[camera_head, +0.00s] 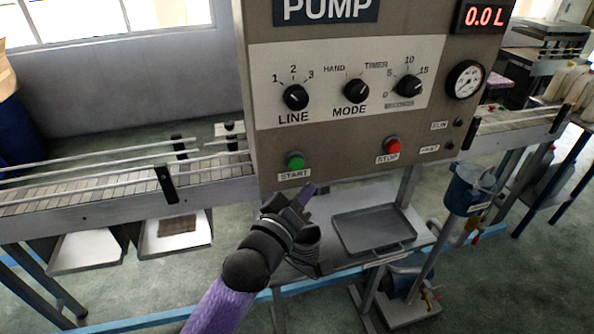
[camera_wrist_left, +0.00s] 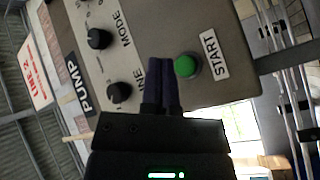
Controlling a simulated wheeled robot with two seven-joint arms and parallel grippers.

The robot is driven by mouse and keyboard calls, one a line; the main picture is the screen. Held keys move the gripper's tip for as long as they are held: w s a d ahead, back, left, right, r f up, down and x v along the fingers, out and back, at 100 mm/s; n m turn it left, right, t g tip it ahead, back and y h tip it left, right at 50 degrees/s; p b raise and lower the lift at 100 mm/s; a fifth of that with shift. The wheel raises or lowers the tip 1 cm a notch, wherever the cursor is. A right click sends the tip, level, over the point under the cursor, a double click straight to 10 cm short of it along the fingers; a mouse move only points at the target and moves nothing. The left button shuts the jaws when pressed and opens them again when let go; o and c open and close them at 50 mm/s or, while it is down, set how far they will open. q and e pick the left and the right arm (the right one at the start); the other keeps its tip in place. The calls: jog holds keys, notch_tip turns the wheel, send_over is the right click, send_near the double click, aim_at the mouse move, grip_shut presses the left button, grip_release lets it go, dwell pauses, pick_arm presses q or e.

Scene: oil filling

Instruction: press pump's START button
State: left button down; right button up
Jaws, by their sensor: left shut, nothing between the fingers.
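The pump panel (camera_head: 350,139) stands in front of me. Its green START button (camera_head: 295,160) is at the lower left, above the START label. The button also shows in the left wrist view (camera_wrist_left: 186,67), just right of the fingertips. My left gripper (camera_head: 308,190) is shut and empty, its purple fingers together. In the head view its fingertips are below and slightly right of the button, near the panel's lower edge. I cannot tell the exact gap to the panel. The red STOP button (camera_head: 393,146) is further right. My right gripper is not in view.
Above the buttons are the LINE knob (camera_head: 295,97), MODE knob (camera_head: 356,91) and timer knob (camera_head: 408,86). The display (camera_head: 485,17) reads 0.0 L. A grey tray (camera_head: 347,238) lies below the panel. A conveyor (camera_head: 100,190) runs to the left, and a blue container (camera_head: 468,190) hangs at right.

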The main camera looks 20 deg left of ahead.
aim_at(296, 164)
pick_arm(q)
jog(key=shift+w+a+b, duration=0.4)
jog(key=shift+w+a, duration=0.25)
jog(key=shift+w, duration=0.3)
jog(key=shift+w+a+b, duration=0.35)
jog(key=shift+w+a, duration=0.25)
jog(key=shift+w, duration=0.35)
dwell(0.5)
jog(key=shift+w, duration=0.1)
jog(key=shift+w+a, duration=0.2)
jog(key=shift+w, duration=0.05)
